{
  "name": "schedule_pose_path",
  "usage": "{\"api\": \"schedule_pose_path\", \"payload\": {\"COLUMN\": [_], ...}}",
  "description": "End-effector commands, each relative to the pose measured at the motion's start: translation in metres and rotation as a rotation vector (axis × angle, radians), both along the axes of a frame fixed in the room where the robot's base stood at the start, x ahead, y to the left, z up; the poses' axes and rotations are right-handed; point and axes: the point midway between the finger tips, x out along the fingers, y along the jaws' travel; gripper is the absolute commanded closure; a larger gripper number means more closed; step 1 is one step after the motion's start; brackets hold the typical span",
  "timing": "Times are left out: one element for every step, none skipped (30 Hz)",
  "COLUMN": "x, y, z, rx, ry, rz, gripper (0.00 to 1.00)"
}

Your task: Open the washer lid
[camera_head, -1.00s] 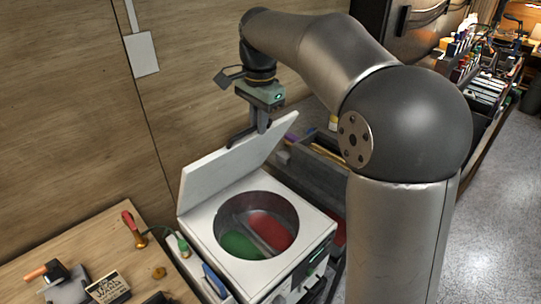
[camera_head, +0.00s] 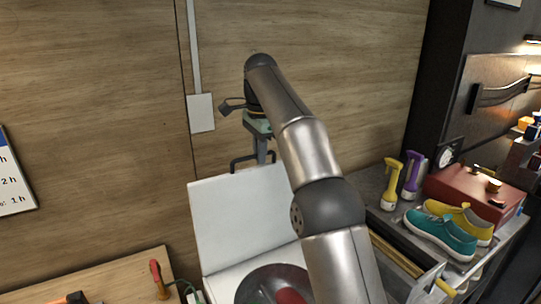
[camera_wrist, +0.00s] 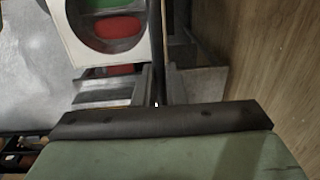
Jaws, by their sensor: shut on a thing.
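The washer (camera_head: 222,283) is a white box with a round dark drum opening, partly cut off at the bottom of the head view. Its flat white lid (camera_head: 235,218) stands raised, close to upright, in front of the wooden wall. My gripper (camera_head: 262,163) is at the lid's top edge, shut on it. My arm covers the lid's right side. In the wrist view, the washer's white top (camera_wrist: 70,48) is at upper left, with green and red showing inside the drum. The grip itself is not clear there.
The wooden wall and a white switch box (camera_head: 201,113) are close behind the lid. A bench at right holds teal (camera_head: 440,234) and yellow sneakers, a red box (camera_head: 474,194) and spray bottles (camera_head: 391,184). A wooden table (camera_head: 110,285) with tools is at left.

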Motion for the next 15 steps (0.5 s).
{"api": "schedule_pose_path", "payload": {"x": [0.0019,0.0025,0.0035,0.0044,0.0045,0.005,0.0054,0.0057,0.006,0.0061,0.0062,0.0062,0.0062,0.0062,0.0063], "y": [0.0066,0.0078,0.0093,0.0102,0.0109,0.0116,0.0122,0.0127,0.0131,0.0132,0.0134,0.0134,0.0134,0.0134,0.0133], "z": [-0.0096,-0.0091,-0.0096,-0.0095,-0.0093,-0.009,-0.0091,-0.0094,-0.0095,-0.0094,-0.0093,-0.0093,-0.0094,-0.0095,-0.0096], "rx": [-0.001,-0.002,-0.002,-0.002,-0.002,-0.002,-0.003,-0.003,-0.003,-0.003,-0.003,-0.003,-0.005,-0.005,-0.005], "ry": [0.017,0.016,0.016,0.016,0.017,0.017,0.017,0.018,0.018,0.018,0.018,0.018,0.018,0.018,0.018], "rz": [0.008,0.007,0.006,0.006,0.005,0.005,0.004,0.004,0.003,0.003,0.003,0.003,0.003,0.002,0.002], "gripper": [1.0,1.0,1.0,1.0,1.0,1.0,1.0,1.0,1.0,1.0,1.0,1.0,1.0,1.0,1.0]}}
